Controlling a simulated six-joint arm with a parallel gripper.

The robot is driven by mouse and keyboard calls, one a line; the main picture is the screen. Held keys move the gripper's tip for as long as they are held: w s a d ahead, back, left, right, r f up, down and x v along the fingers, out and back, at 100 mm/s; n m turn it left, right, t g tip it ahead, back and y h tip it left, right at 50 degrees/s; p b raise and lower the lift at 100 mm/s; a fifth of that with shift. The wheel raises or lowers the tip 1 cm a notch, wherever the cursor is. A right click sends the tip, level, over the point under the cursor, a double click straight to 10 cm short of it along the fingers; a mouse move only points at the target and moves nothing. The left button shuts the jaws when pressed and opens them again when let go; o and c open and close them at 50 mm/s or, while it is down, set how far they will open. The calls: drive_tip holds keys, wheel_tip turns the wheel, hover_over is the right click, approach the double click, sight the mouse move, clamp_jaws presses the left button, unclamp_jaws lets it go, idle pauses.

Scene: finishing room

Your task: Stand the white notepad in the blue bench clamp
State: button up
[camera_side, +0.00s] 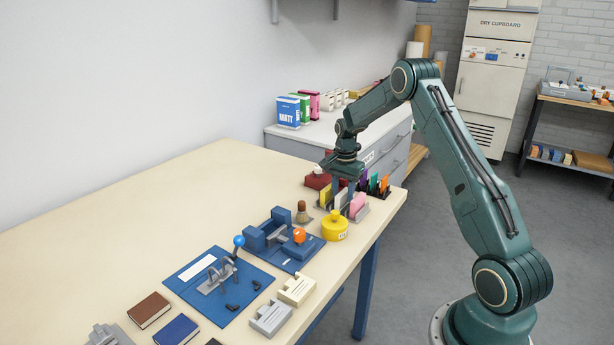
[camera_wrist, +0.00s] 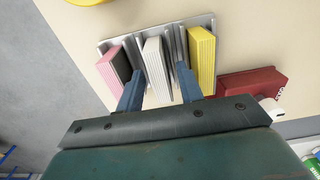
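The white notepad (camera_wrist: 155,62) stands upright in a grey slotted rack (camera_wrist: 110,45), between a pink notepad (camera_wrist: 110,72) and a yellow notepad (camera_wrist: 201,50). In the side view the white notepad (camera_side: 340,198) is partly hidden by my gripper (camera_side: 343,196). My gripper, seen in the wrist view (camera_wrist: 160,72), is open and points down over the rack. One blue finger is on each side of the white notepad, with gaps showing between fingers and pad. The blue bench clamp (camera_side: 256,239), with an orange knob, stands on the bench left of the rack; nothing is seen in its jaws.
A yellow round tin (camera_side: 335,226) and a brown-handled stamp (camera_side: 302,212) stand between rack and clamp. A dark red box (camera_wrist: 250,83) is close beside the rack. A blue board (camera_side: 190,291) with a lever device lies further left. The bench (camera_side: 150,215) is clear behind.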

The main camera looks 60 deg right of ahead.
clamp_jaws()
drive_tip(key=shift+r, duration=0.1)
drive_tip(key=shift+r, duration=3.7)
drive_tip(key=shift+r, duration=0.4)
wheel_tip(320, 180, up, 4)
hover_over(343, 192)
drive_tip(key=w+a, duration=0.4)
drive_tip(key=a, duration=0.8)
drive_tip(key=w+a, duration=0.5)
drive_tip(key=a, duration=0.7)
drive_tip(key=shift+s+a+f, duration=0.15)
drive_tip(key=shift+f, duration=2.45)
